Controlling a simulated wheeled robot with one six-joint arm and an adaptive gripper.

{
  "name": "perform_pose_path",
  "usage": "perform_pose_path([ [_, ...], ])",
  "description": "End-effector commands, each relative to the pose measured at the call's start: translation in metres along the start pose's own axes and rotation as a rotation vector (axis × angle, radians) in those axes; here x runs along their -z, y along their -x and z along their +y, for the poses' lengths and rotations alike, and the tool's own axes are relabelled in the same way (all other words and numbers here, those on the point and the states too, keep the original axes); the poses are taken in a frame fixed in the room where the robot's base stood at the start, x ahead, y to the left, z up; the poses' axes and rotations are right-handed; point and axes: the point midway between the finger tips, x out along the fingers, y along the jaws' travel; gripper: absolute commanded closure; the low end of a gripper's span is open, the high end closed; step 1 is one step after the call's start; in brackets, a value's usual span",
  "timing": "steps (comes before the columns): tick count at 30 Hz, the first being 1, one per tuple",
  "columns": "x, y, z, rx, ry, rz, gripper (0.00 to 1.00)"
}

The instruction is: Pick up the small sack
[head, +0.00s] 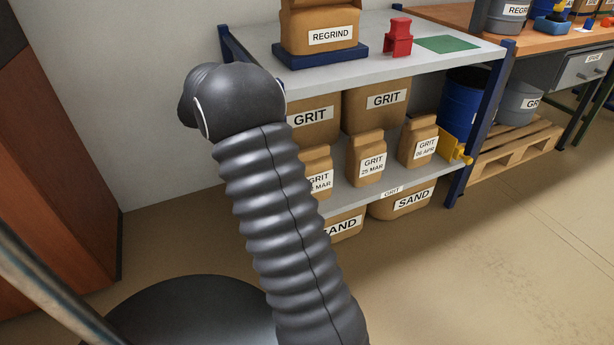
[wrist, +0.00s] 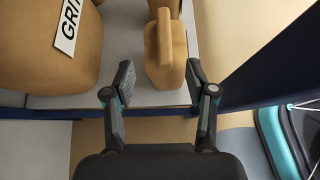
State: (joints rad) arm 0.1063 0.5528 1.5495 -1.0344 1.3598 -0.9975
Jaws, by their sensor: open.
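Small tan sacks labelled GRIT stand in a row on the middle shelf in the head view: one partly behind my arm, one marked 25 MAR (head: 367,160) and one at the right (head: 418,143). In the wrist view a small tan sack (wrist: 166,55) with a folded top stands just ahead of my gripper (wrist: 160,80). The open fingers are to either side of its near end, and the sack is not gripped. No label shows on it, so I cannot tell which sack it is. My gripper is not visible in the head view.
A big GRIT sack (wrist: 40,45) is close on the left in the wrist view, and a dark blue post (wrist: 275,75) is on the right. In the head view, the rack (head: 478,48) holds a REGRIND sack (head: 310,15) and a red part (head: 397,38). A yellow object (head: 453,148) sits at the shelf's right end.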

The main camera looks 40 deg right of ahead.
Motion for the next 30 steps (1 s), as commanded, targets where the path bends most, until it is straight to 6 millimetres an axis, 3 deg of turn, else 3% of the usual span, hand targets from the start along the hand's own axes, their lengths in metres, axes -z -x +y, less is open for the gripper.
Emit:
perform_pose_path([
  [5,-0.005,-0.018,-0.003,0.037,0.044,0.002,0.44],
  [16,-0.003,-0.08,-0.004,0.035,0.045,0.002,0.44],
  [30,0.003,-0.115,-0.007,0.035,0.046,0.002,0.44],
])
